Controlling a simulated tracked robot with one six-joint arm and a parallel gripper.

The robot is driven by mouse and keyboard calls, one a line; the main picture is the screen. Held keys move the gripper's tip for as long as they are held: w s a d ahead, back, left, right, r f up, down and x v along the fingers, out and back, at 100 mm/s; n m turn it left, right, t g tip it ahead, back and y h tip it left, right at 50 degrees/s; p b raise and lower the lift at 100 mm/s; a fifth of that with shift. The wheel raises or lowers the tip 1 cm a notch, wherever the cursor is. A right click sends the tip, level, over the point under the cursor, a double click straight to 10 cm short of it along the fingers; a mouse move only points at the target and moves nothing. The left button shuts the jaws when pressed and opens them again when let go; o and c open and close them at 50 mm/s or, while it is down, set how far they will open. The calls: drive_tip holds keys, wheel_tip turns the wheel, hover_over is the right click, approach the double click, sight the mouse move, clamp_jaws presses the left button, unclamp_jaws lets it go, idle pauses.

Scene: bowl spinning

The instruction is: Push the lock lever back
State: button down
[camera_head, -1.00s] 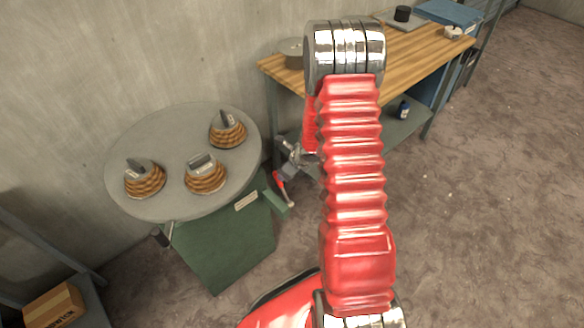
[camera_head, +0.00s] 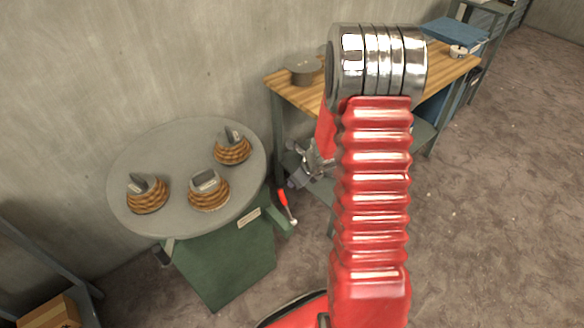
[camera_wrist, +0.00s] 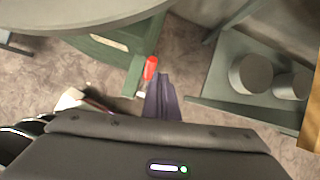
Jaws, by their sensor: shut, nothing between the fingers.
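The lock lever, with a red handle, sticks out at the right side of the green base (camera_head: 225,265); its red part (camera_head: 283,197) shows in the head view. In the wrist view the red handle (camera_wrist: 150,68) lies just left of my fingertips. My gripper (camera_head: 304,168) is partly hidden behind my red arm in the head view. In the wrist view my dark fingers (camera_wrist: 163,80) are together and empty, close to the right of the lever. I cannot tell whether they touch it. The round grey turntable top (camera_head: 180,135) sits on the base.
Several woven bowls with grey blocks stand on the turntable, one at its front (camera_head: 208,193). A wooden workbench (camera_head: 285,80) stands behind to the right. Its grey lower shelf (camera_wrist: 215,92) with round grey objects is close right of my gripper. A cardboard box (camera_head: 48,312) is at lower left.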

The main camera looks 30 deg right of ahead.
drive_tip(key=shift+w+r, duration=0.3)
drive_tip(key=shift+r, duration=0.55)
drive_tip(key=shift+w+r, duration=0.25)
drive_tip(key=shift+r, duration=0.6)
drive_tip(key=shift+w+r, duration=0.3)
drive_tip(key=shift+r, duration=0.55)
drive_tip(key=s+a+r+n+g+y, duration=0.1)
drive_tip(key=s+a+r+n+g, duration=0.15)
drive_tip(key=s+a+n, duration=0.4)
drive_tip(key=s+a+r+n+g, duration=0.15)
drive_tip(key=s+r+n, duration=0.25)
drive_tip(key=n, duration=0.6)
drive_tip(key=s+a+r+n+t+h, duration=0.1)
drive_tip(key=s+a+r+n, duration=0.4)
drive_tip(key=r, duration=0.5)
drive_tip(key=s+a+r+n+t+h, duration=0.1)
drive_tip(key=s+a+r+n+t, duration=0.2)
drive_tip(key=s+r+n, duration=0.7)
drive_tip(key=shift+a+h, duration=0.3)
drive_tip(key=shift+a, duration=0.7)
